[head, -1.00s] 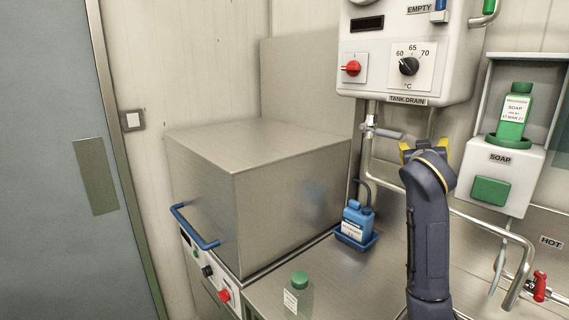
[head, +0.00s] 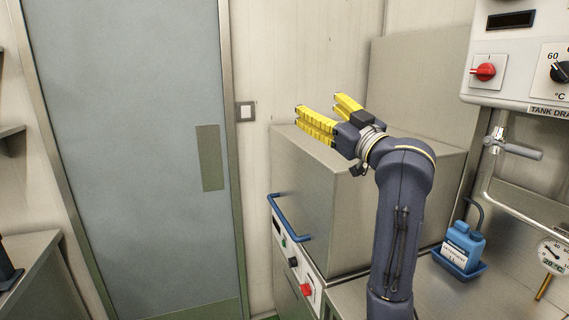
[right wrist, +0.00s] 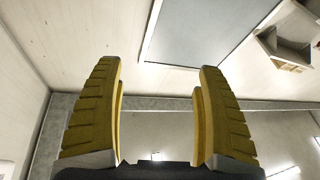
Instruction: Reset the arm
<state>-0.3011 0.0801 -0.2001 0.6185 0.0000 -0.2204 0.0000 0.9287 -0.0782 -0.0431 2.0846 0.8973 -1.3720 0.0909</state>
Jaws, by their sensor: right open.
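My right gripper (head: 325,112) is raised in front of the steel hood box (head: 312,190) in the head view. Its two yellow fingers point left and slightly up, and they are open with nothing between them. In the right wrist view the fingers (right wrist: 160,105) stand well apart and empty, with the wall and the door's surroundings behind them. My dark blue right arm rises from the bottom of the head view. My left gripper is not in view.
A grey door (head: 130,150) with a light switch (head: 246,112) beside it is at left. A blue bottle (head: 463,245) stands in a blue tray on the steel counter. The wall control box (head: 487,95) is at upper right.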

